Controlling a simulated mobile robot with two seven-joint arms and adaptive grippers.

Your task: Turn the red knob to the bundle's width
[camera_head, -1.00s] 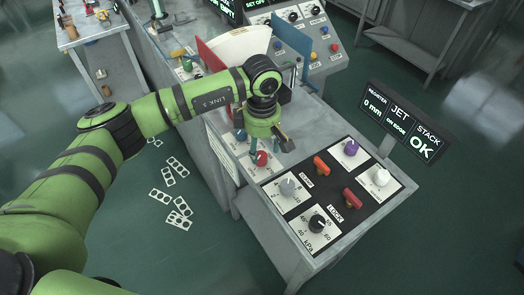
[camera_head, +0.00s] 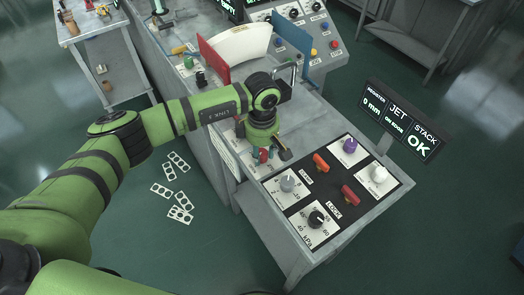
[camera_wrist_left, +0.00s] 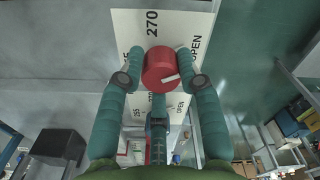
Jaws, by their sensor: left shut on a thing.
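The red knob (camera_wrist_left: 159,68) sits on a white dial plate (camera_wrist_left: 130,27) marked 270 and OPEN in the left wrist view. Its white pointer mark shows on the lower right of its face. My left gripper (camera_wrist_left: 161,70) is shut on the knob, one finger at each side. A white fan-shaped bundle (camera_head: 243,44) stands between a red plate (camera_head: 213,59) and a blue plate (camera_head: 293,45). My right gripper is out of view.
A black control panel (camera_head: 334,207) with knobs and red and orange handles lies to the right. A display (camera_head: 399,118) behind it reads register 0 mm, jet on edge and stack OK. Flat white pieces (camera_head: 180,213) lie on the floor.

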